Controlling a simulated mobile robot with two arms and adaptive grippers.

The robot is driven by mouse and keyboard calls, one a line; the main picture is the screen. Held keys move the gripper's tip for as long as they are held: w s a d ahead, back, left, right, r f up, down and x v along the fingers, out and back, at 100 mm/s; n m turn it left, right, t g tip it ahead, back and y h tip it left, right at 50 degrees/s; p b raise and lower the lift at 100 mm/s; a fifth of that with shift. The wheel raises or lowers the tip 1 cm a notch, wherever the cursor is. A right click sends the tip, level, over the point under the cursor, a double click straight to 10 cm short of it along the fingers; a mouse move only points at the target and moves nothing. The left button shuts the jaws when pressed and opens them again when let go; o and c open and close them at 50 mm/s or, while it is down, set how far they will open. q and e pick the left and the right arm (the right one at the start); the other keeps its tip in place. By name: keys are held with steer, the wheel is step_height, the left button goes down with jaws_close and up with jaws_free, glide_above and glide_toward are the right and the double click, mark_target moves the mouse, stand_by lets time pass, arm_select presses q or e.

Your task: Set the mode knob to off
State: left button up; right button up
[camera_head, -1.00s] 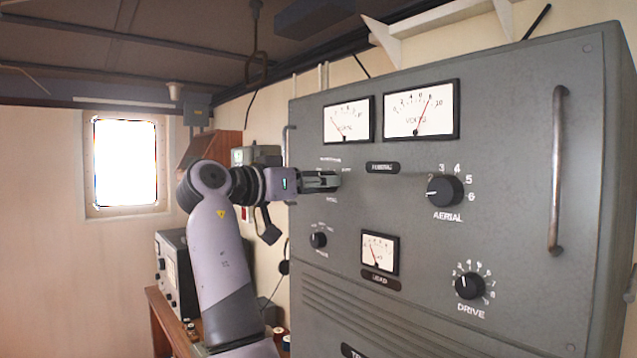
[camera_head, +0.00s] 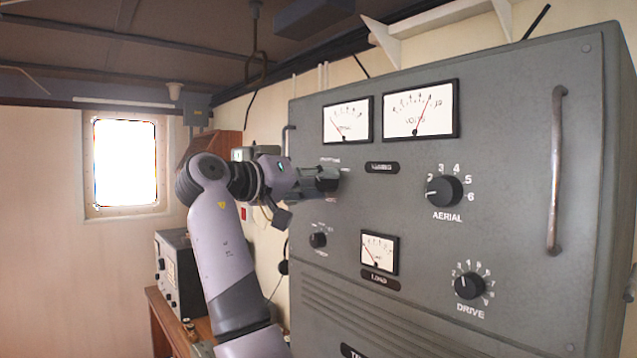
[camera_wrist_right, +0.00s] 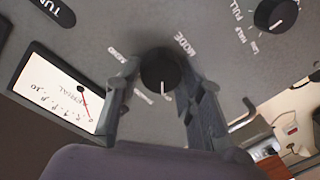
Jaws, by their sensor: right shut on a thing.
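The mode knob (camera_wrist_right: 159,72) is a round black knob with a white pointer line on the grey panel. In the right wrist view its pointer points down, and the word MODE stands to its upper right, with SEND to its left. My right gripper (camera_wrist_right: 155,88) is shut on the mode knob, one finger on each side of it. In the head view my right gripper (camera_head: 330,179) is at the panel's left part and hides the knob. The small lettering around the knob is partly covered or unreadable. My left gripper is out of view.
The grey cabinet (camera_head: 400,305) carries a lower-left knob (camera_head: 318,240), an aerial knob (camera_head: 444,191), a drive knob (camera_head: 468,286) and several meters. A vertical handle (camera_head: 556,170) stands out at the right. A wooden bench (camera_head: 168,325) with a grey box is at the left.

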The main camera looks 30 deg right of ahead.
steer(key=shift+n, duration=0.8)
steer(key=o, duration=1.2)
steer(key=shift+w+a, duration=0.1)
steer(key=shift+a, duration=0.05)
steer(key=shift+c, duration=0.2)
steer(key=s+a, duration=0.1)
steer(key=a, duration=1)
steer(key=shift+s+a+r, duration=0.35)
steer(key=shift+a, duration=0.05)
steer(key=shift+f, duration=0.1)
